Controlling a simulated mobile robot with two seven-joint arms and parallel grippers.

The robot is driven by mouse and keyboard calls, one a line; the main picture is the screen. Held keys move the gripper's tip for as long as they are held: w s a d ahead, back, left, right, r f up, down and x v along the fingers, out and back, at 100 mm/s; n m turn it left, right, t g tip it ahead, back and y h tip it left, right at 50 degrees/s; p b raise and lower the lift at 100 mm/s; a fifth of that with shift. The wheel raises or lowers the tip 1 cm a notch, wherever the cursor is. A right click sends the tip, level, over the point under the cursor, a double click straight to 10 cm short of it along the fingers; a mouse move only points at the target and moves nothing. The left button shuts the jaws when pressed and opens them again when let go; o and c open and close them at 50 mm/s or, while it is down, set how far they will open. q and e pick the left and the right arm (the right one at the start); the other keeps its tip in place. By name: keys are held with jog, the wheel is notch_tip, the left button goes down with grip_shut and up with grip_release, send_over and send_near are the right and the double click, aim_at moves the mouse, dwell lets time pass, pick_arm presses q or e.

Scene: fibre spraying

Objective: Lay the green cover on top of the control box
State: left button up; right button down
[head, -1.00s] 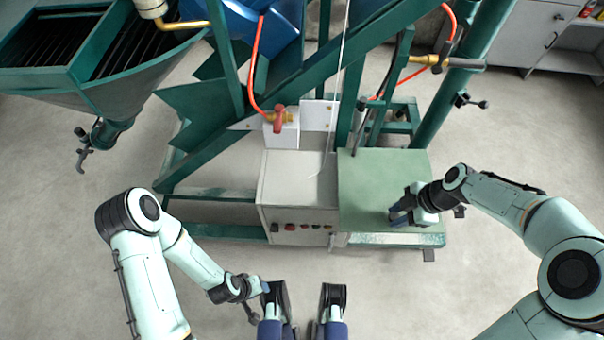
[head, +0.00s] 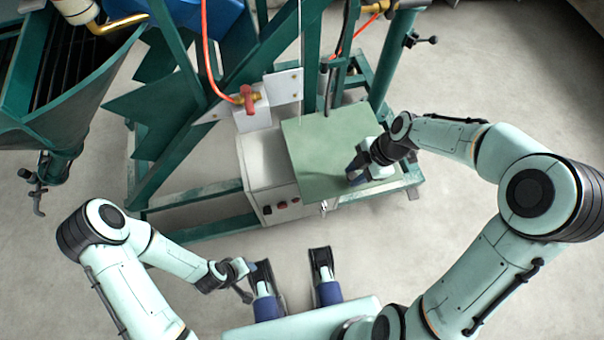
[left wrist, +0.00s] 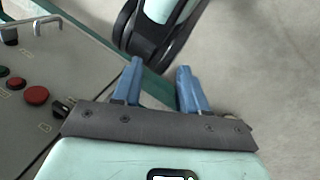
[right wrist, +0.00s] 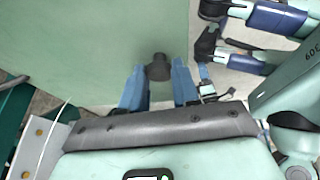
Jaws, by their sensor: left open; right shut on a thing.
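The green cover (head: 322,140) is a flat pale-green plate with a black knob (right wrist: 158,67). My right gripper (head: 355,170) is shut on this knob, with blue fingers on either side. The grey control box (head: 262,158) stands left of and partly under the cover in the head view. The cover hides the right part of its top and sits at an angle to it; I cannot tell whether they touch. My left gripper (head: 243,280) is open and empty in front of the box. In the left wrist view the box front (left wrist: 60,65) shows beside the open fingers (left wrist: 160,85).
The green machine frame (head: 165,200) runs beside and behind the box. A red-handled valve (head: 248,98) with an orange hose stands at the box's back edge. A green hopper (head: 70,100) is at the left. The floor in front is clear.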

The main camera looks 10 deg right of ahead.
aim_at(305, 185)
jog(key=a, duration=0.4)
jog(key=w+a+b, duration=0.1)
jog(key=a, duration=0.7)
jog(key=shift+w+a+b, duration=0.15)
jog(key=shift+a+b, duration=0.05)
jog(key=shift+b, duration=0.2)
jog(key=f, duration=0.2)
jog(key=f+b, duration=0.1)
jog(key=shift+a+f, duration=0.2)
jog(key=shift+f, duration=0.15)
pick_arm(q)
jog(key=w+a+f+t, duration=0.1)
jog(key=w+a+f, duration=0.1)
jog(key=w, duration=0.3)
jog(key=shift+w+a+f+t+y, duration=0.15)
jog(key=shift+a+f+t+y, duration=0.25)
jog(key=shift+f, duration=0.5)
pick_arm(e)
jog(key=c, duration=0.8)
grip_release()
pick_arm(q)
jog(key=s+d+r+g+p, duration=0.2)
jog(key=s+d+r+p, duration=0.1)
jog(key=s+r, duration=0.1)
jog(key=shift+s+h, duration=0.4)
jog(key=shift+s, duration=0.4)
pick_arm(e)
jog(key=v, duration=1.2)
jog(key=shift+r, duration=0.1)
